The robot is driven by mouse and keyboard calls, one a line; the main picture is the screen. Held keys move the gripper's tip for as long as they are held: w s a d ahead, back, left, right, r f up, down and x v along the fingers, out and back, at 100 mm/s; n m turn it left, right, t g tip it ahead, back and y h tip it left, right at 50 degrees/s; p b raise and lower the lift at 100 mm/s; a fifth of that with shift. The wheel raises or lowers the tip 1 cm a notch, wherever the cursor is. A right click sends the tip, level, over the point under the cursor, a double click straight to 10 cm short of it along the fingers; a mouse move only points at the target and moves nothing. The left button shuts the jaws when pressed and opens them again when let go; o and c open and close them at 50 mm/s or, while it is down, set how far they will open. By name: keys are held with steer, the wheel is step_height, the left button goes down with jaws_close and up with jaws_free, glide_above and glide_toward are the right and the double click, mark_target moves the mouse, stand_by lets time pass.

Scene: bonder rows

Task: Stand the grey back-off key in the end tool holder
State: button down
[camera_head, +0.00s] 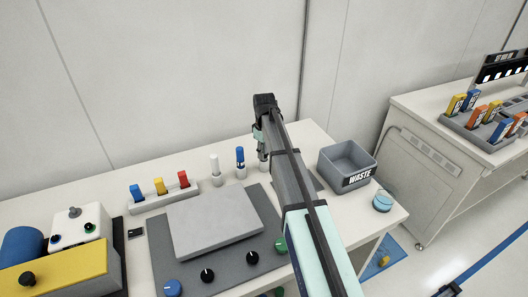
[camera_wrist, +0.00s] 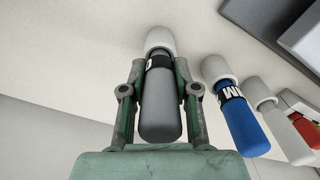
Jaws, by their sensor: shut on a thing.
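My gripper (camera_wrist: 160,88) is shut on the grey back-off key (camera_wrist: 160,105), with one finger on each side of it. The key has a black band with lettering near its far end. That end meets a white cylindrical end holder (camera_wrist: 160,38); the key looks in line with it, but I cannot tell how deep it sits. In the head view my gripper (camera_head: 261,140) is above the end holder (camera_head: 263,166) at the right of a short row, and the key is mostly hidden by my arm.
Beside it stand a blue tool (camera_head: 240,156) and a white tool (camera_head: 214,163) in their own holders. A rack (camera_head: 165,196) with blue, yellow and red pieces is left.

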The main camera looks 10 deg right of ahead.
steer(key=c, duration=0.8)
jaws_free()
step_height(320, 180, up, 12)
stand_by(0.5)
steer(key=shift+f, duration=0.1)
step_height(320, 180, down, 12)
steer(key=shift+r, duration=0.15)
stand_by(0.7)
